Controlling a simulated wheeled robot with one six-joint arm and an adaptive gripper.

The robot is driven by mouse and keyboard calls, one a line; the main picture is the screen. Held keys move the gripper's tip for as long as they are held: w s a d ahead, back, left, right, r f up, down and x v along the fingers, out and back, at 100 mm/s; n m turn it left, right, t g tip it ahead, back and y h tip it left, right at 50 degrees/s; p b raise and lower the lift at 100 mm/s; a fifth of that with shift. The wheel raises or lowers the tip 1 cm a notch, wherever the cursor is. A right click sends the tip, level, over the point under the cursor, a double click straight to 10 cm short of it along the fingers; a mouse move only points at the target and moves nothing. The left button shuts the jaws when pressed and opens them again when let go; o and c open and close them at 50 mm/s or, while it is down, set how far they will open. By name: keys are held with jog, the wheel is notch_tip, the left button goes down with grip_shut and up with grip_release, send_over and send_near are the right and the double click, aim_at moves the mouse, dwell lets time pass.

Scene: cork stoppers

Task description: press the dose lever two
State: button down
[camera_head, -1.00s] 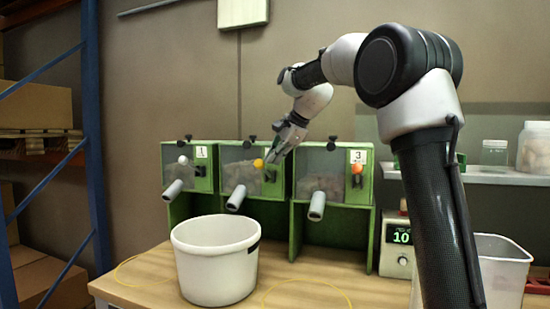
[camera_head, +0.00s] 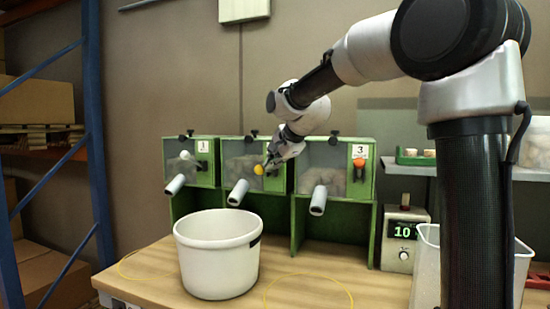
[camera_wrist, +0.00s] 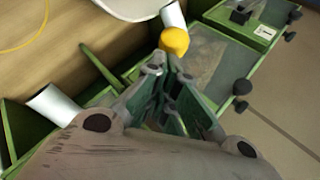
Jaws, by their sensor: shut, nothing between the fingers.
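Three green dispensers stand in a row. The middle dispenser (camera_head: 243,149) has a lever with a yellow ball knob (camera_head: 258,170), which sits lower than the white knob (camera_head: 184,154) and the orange knob (camera_head: 359,162) on its neighbours. My gripper (camera_head: 269,161) is shut and empty, right at the yellow knob from above and to the right. In the wrist view the yellow knob (camera_wrist: 174,41) sits just beyond my fingertips (camera_wrist: 166,64) and appears to touch them. The lever's arm is mostly hidden behind my gripper.
A white bucket (camera_head: 217,270) stands on the wooden table (camera_head: 155,270) before the dispensers; its floor is not visible. A display box (camera_head: 403,240) reading 10 and a clear bin (camera_head: 425,265) are at right.

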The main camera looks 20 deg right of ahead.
notch_tip(320, 180, down, 7)
jog(key=shift+s+a+r, duration=0.2)
jog(key=shift+s+a, duration=0.05)
jog(key=shift+s, duration=0.05)
jog(key=shift+r, duration=0.1)
dwell(0.4)
jog(key=shift+r, duration=0.75)
jog(key=shift+d, duration=0.1)
jog(key=s+f+v, duration=0.1)
jog(key=v, duration=1.2)
jog(key=shift+d+f, duration=0.35)
jog(key=shift+d, duration=0.05)
